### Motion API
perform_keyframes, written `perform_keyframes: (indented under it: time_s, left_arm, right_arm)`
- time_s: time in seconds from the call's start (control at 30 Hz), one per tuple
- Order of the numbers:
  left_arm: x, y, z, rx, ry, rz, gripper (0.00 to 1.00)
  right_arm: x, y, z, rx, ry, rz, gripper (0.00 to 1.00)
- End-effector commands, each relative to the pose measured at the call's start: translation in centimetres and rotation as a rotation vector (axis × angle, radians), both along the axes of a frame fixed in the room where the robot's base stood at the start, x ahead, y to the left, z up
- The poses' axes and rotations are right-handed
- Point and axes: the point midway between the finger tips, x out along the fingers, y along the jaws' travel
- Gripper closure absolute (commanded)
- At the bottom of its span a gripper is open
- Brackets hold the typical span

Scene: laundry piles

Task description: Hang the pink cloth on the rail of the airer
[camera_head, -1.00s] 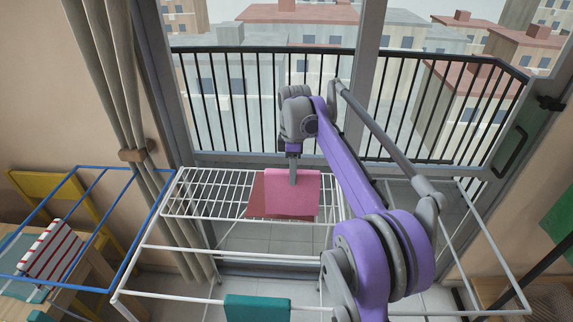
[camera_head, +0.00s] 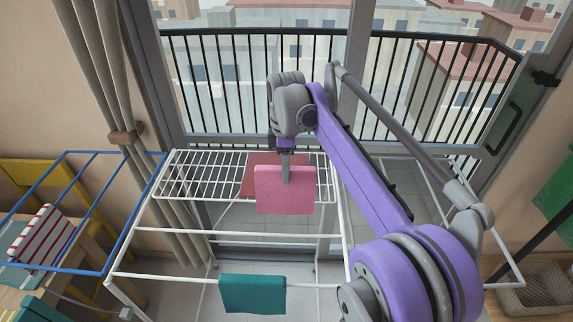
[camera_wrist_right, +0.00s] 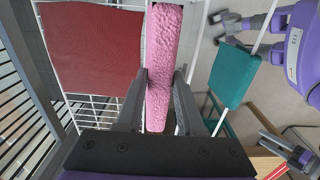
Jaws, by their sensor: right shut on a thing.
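My right gripper (camera_head: 286,178) is shut on the top edge of the pink cloth (camera_head: 283,198), which hangs down from it. In the right wrist view the pink cloth (camera_wrist_right: 160,55) is a narrow strip between the fingers (camera_wrist_right: 161,78).
A dark red cloth (camera_head: 262,163) lies on the wire rack, and a teal cloth (camera_head: 252,294) hangs on the front rail. A blue rack (camera_head: 105,210) with a striped cloth (camera_head: 38,240) is at the left. The balcony window stands behind.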

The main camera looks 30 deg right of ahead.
Motion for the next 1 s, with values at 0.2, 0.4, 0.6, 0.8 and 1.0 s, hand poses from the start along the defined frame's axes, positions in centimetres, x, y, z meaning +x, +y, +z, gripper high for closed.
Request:
perform_keyframes:
  time_s: [0.2,0.4,0.6,0.8,1.0]
  left_arm:
    - [-0.3,0.0,-0.8,0.000,0.006,0.000,0.27]
    - [-0.5,0.0,-1.4,0.000,0.010,0.000,0.27]
    - [-0.7,0.0,-1.9,0.000,0.014,0.000,0.27]
    - [-0.9,0.0,-2.5,0.000,0.017,0.000,0.27]
    - [-1.1,0.0,-2.9,0.000,0.020,0.000,0.27]
  right_arm:
    - [-1.6,1.0,-0.1,0.001,0.001,0.000,1.00]
    - [-3.0,1.8,-0.1,0.001,0.001,0.002,1.00]
    - [-4.3,2.6,-0.1,0.000,0.001,0.001,1.00]
    - [-5.7,3.5,-0.1,0.001,0.001,0.001,1.00]
    - [-7.1,4.3,-0.1,0.001,0.001,0.001,1.00]
